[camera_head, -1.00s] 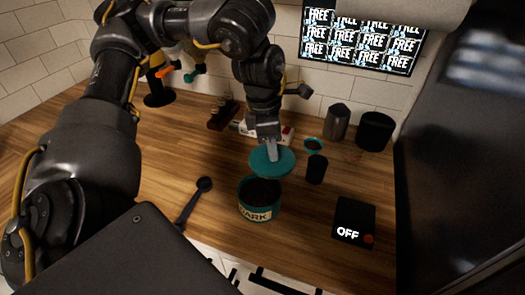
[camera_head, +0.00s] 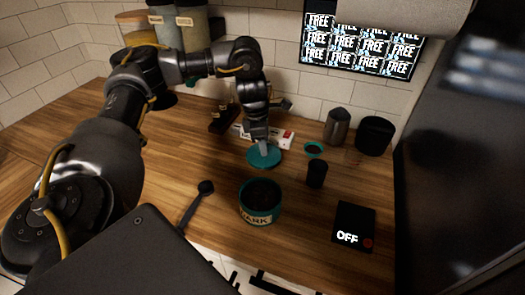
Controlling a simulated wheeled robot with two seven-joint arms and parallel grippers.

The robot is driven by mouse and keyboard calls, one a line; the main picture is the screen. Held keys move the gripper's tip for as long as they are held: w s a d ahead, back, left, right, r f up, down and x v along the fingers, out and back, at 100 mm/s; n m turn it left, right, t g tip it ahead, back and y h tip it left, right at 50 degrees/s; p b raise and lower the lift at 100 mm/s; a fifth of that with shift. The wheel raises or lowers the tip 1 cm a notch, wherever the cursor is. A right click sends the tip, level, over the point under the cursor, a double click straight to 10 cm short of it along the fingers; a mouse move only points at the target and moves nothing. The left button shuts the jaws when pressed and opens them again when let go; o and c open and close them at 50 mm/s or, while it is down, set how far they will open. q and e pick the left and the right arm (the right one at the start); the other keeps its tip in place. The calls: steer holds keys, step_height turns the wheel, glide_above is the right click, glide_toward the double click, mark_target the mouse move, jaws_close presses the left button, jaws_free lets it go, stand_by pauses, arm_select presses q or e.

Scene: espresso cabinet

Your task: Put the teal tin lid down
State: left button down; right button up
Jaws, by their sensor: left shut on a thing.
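The teal tin lid (camera_head: 264,157) is a flat round disc behind the open tin. My left gripper (camera_head: 263,147) is shut on the lid from above, at its middle. The lid is at or just above the wooden counter; I cannot tell whether it touches. The teal tin (camera_head: 261,213) with a "DARK" label stands open in front of it, with dark contents showing. My right gripper is not in view.
A black scoop (camera_head: 194,205) lies left of the tin. A white-and-red box (camera_head: 286,138) is close behind the lid. The counter's left side is clear.

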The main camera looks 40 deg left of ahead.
arm_select(q)
steer(key=shift+f, duration=1.5)
steer(key=shift+f, duration=0.2)
steer(key=c, duration=1.1)
jaws_free()
steer(key=shift+r, duration=0.1)
